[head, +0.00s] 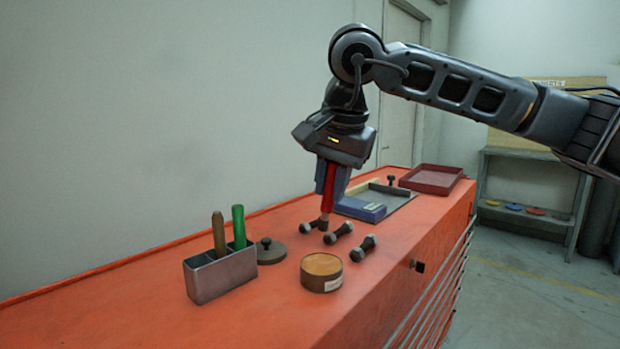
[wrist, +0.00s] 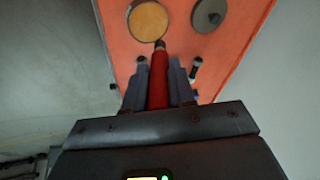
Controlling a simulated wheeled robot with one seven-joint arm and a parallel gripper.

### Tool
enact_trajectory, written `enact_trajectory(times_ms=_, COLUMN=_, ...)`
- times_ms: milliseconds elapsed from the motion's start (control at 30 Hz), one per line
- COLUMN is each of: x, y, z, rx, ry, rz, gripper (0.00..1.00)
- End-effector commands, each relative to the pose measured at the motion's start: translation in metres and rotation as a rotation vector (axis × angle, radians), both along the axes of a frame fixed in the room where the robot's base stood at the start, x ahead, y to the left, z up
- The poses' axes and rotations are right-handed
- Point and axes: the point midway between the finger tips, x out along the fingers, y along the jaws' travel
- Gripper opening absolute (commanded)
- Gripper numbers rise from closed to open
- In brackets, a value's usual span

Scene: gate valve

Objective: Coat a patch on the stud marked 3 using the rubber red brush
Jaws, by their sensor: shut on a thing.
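My gripper (head: 331,184) points down, shut on the red brush (head: 327,195), whose handle also shows between the fingers in the wrist view (wrist: 158,80). The brush's tip is low, beside or over the leftmost of three dark studs (head: 312,226); I cannot tell whether it touches. The middle stud (head: 339,233) and the right stud (head: 364,247) lie on the orange bench top. No number is legible on any stud. One stud end (wrist: 195,66) shows right of the fingers in the wrist view; the others are mostly hidden there. An open round tin (head: 322,272) with tan contents stands in front.
A grey holder (head: 222,274) with brown-handled and green-handled tools stands at left. A dark round lid (head: 270,250) lies beside it. Behind the studs are a blue block (head: 360,209) and a red tray (head: 431,179). The bench's front edge is right of the studs.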

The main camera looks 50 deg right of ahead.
Motion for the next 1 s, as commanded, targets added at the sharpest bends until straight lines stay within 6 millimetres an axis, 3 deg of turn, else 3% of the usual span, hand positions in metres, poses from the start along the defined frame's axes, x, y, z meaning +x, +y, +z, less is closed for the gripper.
enact_trajectory(times_ms=267, x=0.0, y=0.0, z=-0.01, rx=0.0, ry=0.0, rz=0.0, gripper=0.0)
enact_trajectory(times_ms=733, x=0.0, y=0.0, z=-0.053, rx=0.001, ry=0.0, rz=-0.001, gripper=0.0)
enact_trajectory(times_ms=1000, x=0.0, y=0.0, z=-0.06, rx=0.0, ry=0.0, rz=0.0, gripper=0.0)
